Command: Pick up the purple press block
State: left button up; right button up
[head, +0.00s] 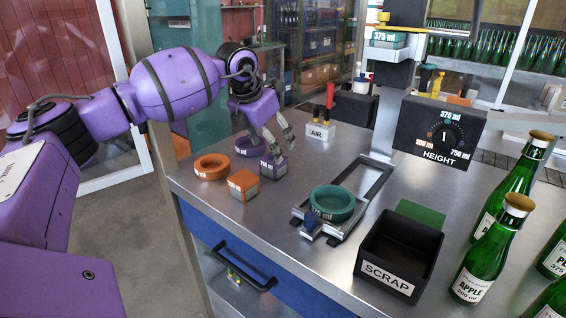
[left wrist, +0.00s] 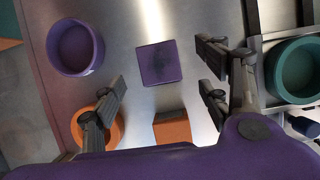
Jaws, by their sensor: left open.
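The purple press block (head: 273,166) is a small cube with a purple top and a grey labelled lower part. It stands on the steel table near the left edge. In the left wrist view the block (left wrist: 158,63) shows its square purple top, ahead of and between my fingers. My left gripper (head: 277,146) points down just above the block. I cannot tell whether the fingertips reach down beside the block. My right gripper is not in view.
An orange ring (head: 211,166), an orange block (head: 243,185) and a purple ring (left wrist: 75,47) stand close by. A teal ring (head: 332,202) sits in a metal slide fixture (head: 374,199). The scrap bin (head: 398,252) and green bottles (head: 476,270) are to the right.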

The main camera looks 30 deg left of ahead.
aim_at(274, 166)
pick_arm(q)
jog(key=shift+s+x, duration=0.25)
jog(key=shift+x, duration=0.8)
jog(key=p+x, duration=0.1)
jog(key=x, duration=0.4)
jog(key=shift+w+a, duration=0.1)
jog(key=shift+r, duration=0.1)
jog(key=c, duration=1.2)
jog(key=shift+c, duration=0.6)
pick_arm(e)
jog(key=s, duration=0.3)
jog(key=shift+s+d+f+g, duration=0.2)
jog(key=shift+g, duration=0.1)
pick_arm(q)
jog(key=shift+r, duration=0.15)
